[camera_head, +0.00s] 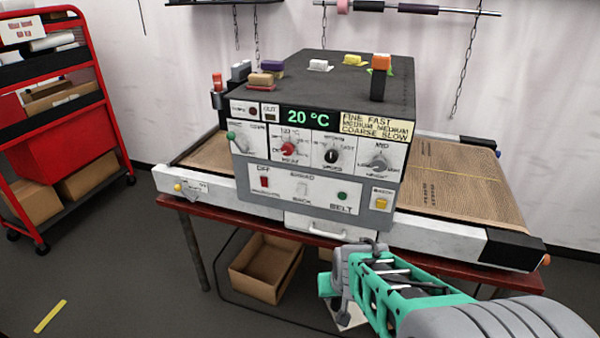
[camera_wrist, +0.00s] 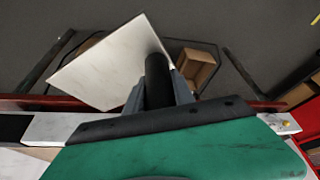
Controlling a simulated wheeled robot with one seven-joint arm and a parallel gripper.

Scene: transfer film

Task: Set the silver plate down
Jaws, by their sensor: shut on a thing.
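The silver plate (camera_wrist: 108,66), a flat pale square, shows beyond my gripper in the wrist view, tilted in the picture. A dark rounded piece sits between my grey fingers at its near corner; I cannot tell if it is a handle of the plate. My gripper (camera_wrist: 158,92) is shut on the plate. In the head view my gripper (camera_head: 343,296) hangs low in front of the red table edge, and only a small pale part of the plate (camera_head: 350,319) shows beneath it. The plate appears to be over the floor, apart from the machine; the rest is hidden by my arm.
A conveyor machine (camera_head: 310,207) reading 20 °C stands on a red table (camera_head: 250,225). Small coloured blocks lie on its dark top (camera_head: 330,95). An open cardboard box (camera_head: 264,268) is on the floor below. A red shelf cart (camera_head: 75,120) stands left. The front left floor is mostly clear.

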